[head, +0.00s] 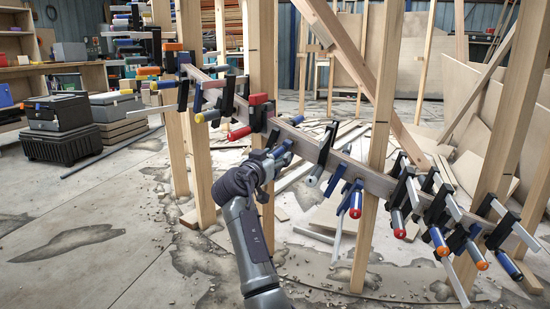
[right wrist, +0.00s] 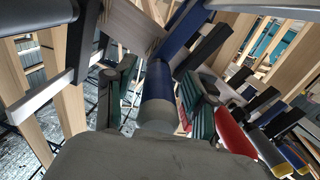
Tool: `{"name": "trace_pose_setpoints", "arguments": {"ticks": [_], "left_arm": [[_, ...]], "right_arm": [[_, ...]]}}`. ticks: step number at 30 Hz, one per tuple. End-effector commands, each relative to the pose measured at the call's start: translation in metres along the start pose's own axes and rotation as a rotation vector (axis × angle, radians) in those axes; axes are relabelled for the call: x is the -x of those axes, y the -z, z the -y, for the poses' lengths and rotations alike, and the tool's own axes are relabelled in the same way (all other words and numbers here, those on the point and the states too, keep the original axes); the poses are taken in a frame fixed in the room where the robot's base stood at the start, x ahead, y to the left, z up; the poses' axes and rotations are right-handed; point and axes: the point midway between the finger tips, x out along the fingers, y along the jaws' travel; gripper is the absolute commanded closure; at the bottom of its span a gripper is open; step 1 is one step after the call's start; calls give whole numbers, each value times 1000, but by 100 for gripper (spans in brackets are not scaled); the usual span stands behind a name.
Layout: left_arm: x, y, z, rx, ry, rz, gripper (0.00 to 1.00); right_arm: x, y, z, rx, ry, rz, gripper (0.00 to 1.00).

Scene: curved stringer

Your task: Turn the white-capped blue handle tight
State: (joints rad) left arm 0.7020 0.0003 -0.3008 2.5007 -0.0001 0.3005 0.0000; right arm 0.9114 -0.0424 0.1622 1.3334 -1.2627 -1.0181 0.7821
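The blue handle (right wrist: 159,82) with a white cap (right wrist: 157,118) stands in the middle of the right wrist view, pointing toward my palm. My right gripper (right wrist: 160,98) has one finger on each side of it. The right finger looks close against the handle, while a narrow gap shows at the left finger, so the fingers look open around it. In the head view my right gripper (head: 277,158) reaches up to the clamp row at the curved wooden stringer (head: 345,163), and mostly hides this handle. My left gripper is not in view.
Other clamps hang close by along the stringer: a red handle (right wrist: 232,132) just right of my fingers, a white-ended clamp (head: 314,176), and a blue, red-capped handle (head: 356,204).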

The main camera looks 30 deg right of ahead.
Motion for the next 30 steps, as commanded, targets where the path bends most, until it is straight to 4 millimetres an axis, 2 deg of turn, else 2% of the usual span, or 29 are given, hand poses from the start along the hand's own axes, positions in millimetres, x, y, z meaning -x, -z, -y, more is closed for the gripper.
{"name": "trace_pose_setpoints", "arguments": {"ticks": [5,8,21,25,30], "left_arm": [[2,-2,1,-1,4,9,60],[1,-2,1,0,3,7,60],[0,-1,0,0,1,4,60],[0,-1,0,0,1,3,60],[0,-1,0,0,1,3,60]], "right_arm": [[2,1,0,0,1,-3,45],[12,1,1,0,2,-2,45],[99,0,0,-1,2,1,45],[114,0,0,0,1,-1,45],[121,0,0,0,0,0,45]]}}
